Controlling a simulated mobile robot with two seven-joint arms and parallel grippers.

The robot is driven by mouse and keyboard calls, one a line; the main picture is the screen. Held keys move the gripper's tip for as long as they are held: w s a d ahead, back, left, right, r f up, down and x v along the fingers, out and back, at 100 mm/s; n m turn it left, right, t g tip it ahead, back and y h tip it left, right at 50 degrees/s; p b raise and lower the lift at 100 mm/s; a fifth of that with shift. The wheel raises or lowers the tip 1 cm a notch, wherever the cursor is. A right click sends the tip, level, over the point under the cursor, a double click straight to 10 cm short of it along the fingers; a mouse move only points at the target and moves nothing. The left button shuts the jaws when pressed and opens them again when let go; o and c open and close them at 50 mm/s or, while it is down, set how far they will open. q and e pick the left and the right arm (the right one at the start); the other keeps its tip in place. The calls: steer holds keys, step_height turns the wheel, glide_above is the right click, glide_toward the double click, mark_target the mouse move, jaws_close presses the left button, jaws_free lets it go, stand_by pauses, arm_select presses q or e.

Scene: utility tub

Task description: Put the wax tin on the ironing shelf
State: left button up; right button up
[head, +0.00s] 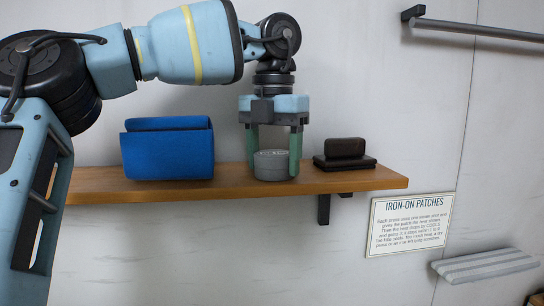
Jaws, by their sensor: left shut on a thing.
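The wax tin (271,165) is a small round grey tin. It is upright at the wooden shelf (375,181), near its front edge, and appears to rest on the board. My left gripper (273,158) points straight down over the shelf, shut on the tin with one green finger on each side. My right gripper is not in view.
A blue folded cloth or box (168,149) stands on the shelf left of the gripper. A dark brown block on a flat base (345,154) sits close on the right. A sign (409,224), a rail (478,29) and a striped board (485,265) are further right.

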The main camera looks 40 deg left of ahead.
mark_target(272, 154)
arm_select(q)
steer(key=o, duration=1)
steer(key=shift+s+a, duration=0.1)
steer(key=shift+s, duration=0.05)
steer(key=shift+f, duration=0.1)
steer(key=shift+r, duration=3.95)
